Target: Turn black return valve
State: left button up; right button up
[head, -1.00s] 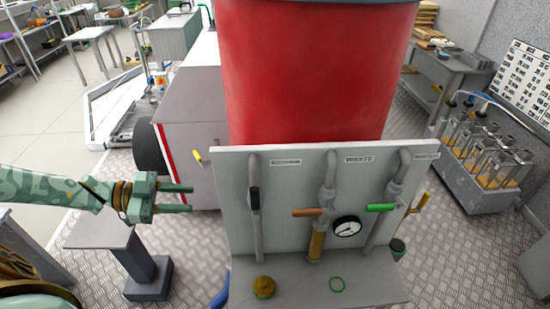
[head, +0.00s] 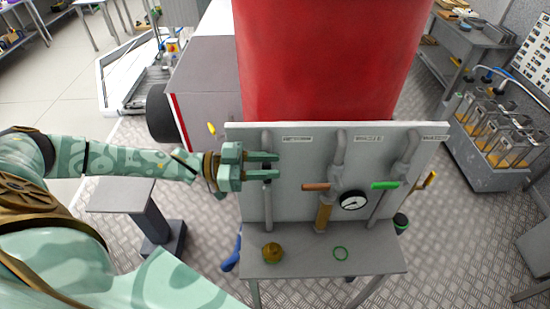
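The black return valve is on the left pipe (head: 268,209) of the grey panel (head: 300,170). Its black handle (head: 267,182) is mostly hidden behind my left gripper; only a dark bit shows below the lower finger. My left gripper (head: 279,165) comes in from the left, its two fingers pointing right, apart, across the front of the left pipe at handle height. Nothing can be seen held between them. Whether the fingers touch the handle cannot be told. My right gripper is not in view.
The panel also carries an orange handle (head: 315,187), a green handle (head: 384,185) and a gauge (head: 354,201). A red tank (head: 320,70) stands behind.

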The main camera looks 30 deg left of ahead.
pick_arm(q)
jog(key=shift+x, duration=0.9)
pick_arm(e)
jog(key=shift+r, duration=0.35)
pick_arm(q)
jog(key=shift+f, duration=0.1)
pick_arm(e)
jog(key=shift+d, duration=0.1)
pick_arm(q)
jog(key=shift+c, duration=0.9)
grip_shut()
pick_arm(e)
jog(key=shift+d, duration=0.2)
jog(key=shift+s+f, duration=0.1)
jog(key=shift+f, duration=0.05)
